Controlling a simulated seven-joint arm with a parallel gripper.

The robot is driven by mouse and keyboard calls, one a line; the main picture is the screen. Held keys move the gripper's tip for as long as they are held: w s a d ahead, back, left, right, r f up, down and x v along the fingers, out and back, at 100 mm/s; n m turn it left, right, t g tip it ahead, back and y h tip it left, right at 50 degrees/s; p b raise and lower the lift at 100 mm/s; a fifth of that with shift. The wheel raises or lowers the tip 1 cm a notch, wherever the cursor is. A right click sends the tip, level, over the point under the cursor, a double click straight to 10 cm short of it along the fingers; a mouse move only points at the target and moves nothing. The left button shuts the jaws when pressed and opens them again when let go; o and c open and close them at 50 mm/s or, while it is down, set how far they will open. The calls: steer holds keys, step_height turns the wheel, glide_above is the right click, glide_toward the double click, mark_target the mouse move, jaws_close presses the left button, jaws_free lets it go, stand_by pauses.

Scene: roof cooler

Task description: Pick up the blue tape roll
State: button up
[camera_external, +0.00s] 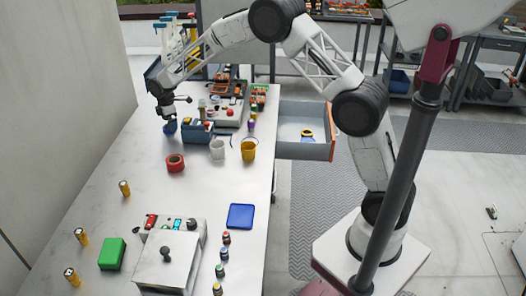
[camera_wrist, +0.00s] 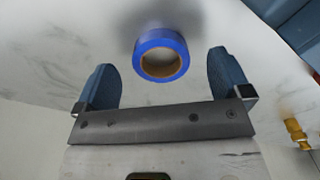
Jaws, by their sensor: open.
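The blue tape roll (camera_wrist: 146,48) lies on the white table in the wrist view, with its brown core visible. It sits a little beyond and between the fingertips of my gripper (camera_wrist: 161,80), and no finger touches it. My gripper is open with nothing between its two blue-padded fingers. In the external view my gripper (camera_external: 168,115) points down over the far left part of the table, above the blue roll (camera_external: 170,127), which is partly hidden by the fingers.
A blue-grey bin (camera_external: 197,133) stands just right of the roll; a blue edge of it (camera_wrist: 290,18) shows top right in the wrist view. A red tape roll (camera_external: 175,163), a white cup (camera_external: 217,150) and a yellow cup (camera_external: 248,150) stand nearer.

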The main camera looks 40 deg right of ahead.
steer(key=shift+f, duration=1.1)
steer(key=shift+c, duration=0.3)
steer(key=c, duration=1)
